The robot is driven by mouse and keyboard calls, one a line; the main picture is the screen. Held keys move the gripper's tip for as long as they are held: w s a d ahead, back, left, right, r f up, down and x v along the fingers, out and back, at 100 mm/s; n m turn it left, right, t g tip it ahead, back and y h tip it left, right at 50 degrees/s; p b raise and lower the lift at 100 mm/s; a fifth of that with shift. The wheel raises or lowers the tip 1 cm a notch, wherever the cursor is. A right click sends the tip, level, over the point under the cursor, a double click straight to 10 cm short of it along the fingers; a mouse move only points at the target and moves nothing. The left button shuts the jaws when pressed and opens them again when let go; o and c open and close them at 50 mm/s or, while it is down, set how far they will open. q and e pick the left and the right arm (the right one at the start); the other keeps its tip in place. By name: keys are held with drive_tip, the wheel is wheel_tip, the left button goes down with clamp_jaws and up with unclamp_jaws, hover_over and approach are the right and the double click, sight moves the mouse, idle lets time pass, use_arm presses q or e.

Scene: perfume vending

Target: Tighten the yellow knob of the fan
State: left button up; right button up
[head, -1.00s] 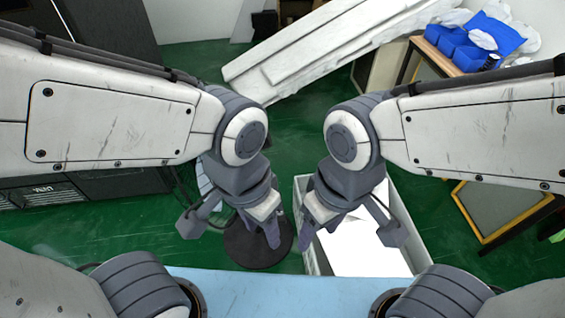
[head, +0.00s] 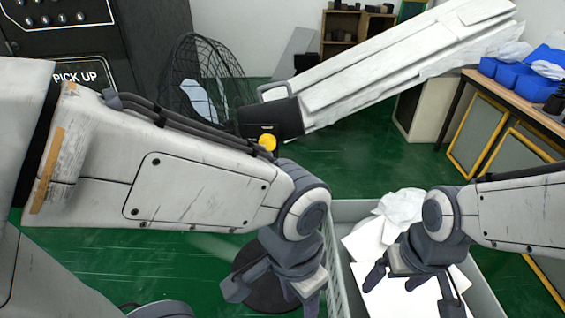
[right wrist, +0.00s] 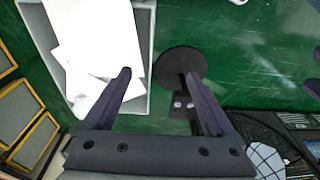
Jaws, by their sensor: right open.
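The fan's black wire cage (head: 205,75) stands behind my left arm in the head view. Its yellow knob (head: 268,142) shows just above that arm, below the black motor housing (head: 272,120). The fan's round black base (head: 250,262) is on the floor, partly hidden by my left gripper (head: 300,300). My right gripper (head: 415,290) is open and empty over the grey bin, well apart from the knob. In the right wrist view its fingers (right wrist: 158,75) are spread, with the fan base (right wrist: 180,65) beyond them.
The grey bin (head: 338,212) holds white sheets (head: 372,240). A black vending machine (head: 70,45) is at the left, and a wooden table (head: 450,115) with blue items is at the right.

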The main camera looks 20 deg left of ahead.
drive_tip(key=w+d+f+n+h+b, duration=0.1)
drive_tip(key=w+d+f+b, duration=0.15)
drive_tip(key=f+b, duration=0.6)
drive_tip(key=w+d+f+n+t+b, duration=0.1)
drive_tip(key=w+f+n+b, duration=0.15)
drive_tip(key=f+b, duration=0.65)
drive_tip(key=w+d+f+n+h+b, duration=0.1)
drive_tip(key=w+f+b, duration=0.2)
drive_tip(key=f+b, duration=0.55)
drive_tip(key=w+a+r+n+t+h, duration=0.1)
drive_tip(key=w+a+r+n+t, duration=0.25)
drive_tip(key=w+a+n, duration=0.55)
drive_tip(key=n+t+y+p, duration=0.5)
drive_tip(key=n+t, duration=0.7)
drive_tip(key=n, duration=1.2)
approach(266, 145)
drive_tip(key=shift+m+g+y, duration=0.25)
drive_tip(key=shift+y, duration=0.35)
drive_tip(key=x, duration=0.2)
drive_tip(key=b+x, duration=0.1)
drive_tip(key=x, duration=0.5)
drive_tip(key=shift+w+d+r, duration=0.2)
drive_tip(key=shift+d+r, duration=0.05)
drive_tip(key=shift+d, duration=0.1)
drive_tip(key=shift+w+a+f, duration=0.1)
drive_tip(key=shift+w, duration=0.35)
